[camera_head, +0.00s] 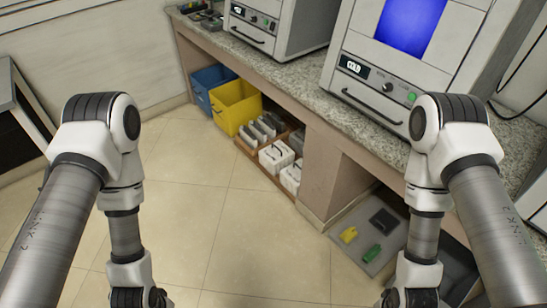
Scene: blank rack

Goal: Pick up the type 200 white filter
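Two white box-like units (276,157) with dark handles sit on the low brown shelf under the counter, and one of them is nearer (291,177). They look like white filters, but any type number is too small to read. Several grey and white upright units (262,129) stand behind them on the same shelf. Both my arms hang down at the left and right sides of the view, well apart from the shelf. Their lower ends are cut off by the bottom edge, so neither gripper's fingers show.
A yellow bin (236,105) and a blue bin (208,80) stand left of the shelf. A grey board (362,222) with yellow, green and black items lies at lower right. Machines stand on the speckled counter (300,82). The tiled floor (215,195) in front is clear.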

